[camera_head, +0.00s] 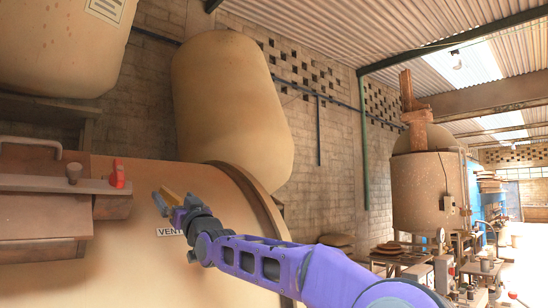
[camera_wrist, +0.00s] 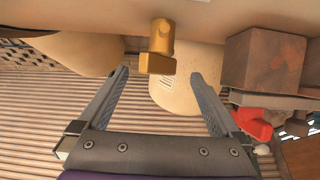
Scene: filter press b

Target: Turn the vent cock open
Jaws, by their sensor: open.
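The vent cock (camera_wrist: 161,37) is a brass stem with a block-like handle at its end. In the wrist view it hangs from the tan surface at the top, between the lines of my two fingers. My gripper (camera_wrist: 158,76) is open and empty, with one finger to each side of the handle and apart from it. In the head view the yellow brass of the cock (camera_head: 172,196) shows at my gripper (camera_head: 177,206), in front of the tan vessel (camera_head: 140,262). A white label reading VENT (camera_head: 168,231) is partly hidden by my gripper.
A rust-brown box with a metal bar (camera_head: 60,185) and a red part (camera_head: 117,174) stands to the left of the cock. The red part also shows at right in the wrist view (camera_wrist: 254,124). A large tan tank (camera_head: 232,105) stands behind.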

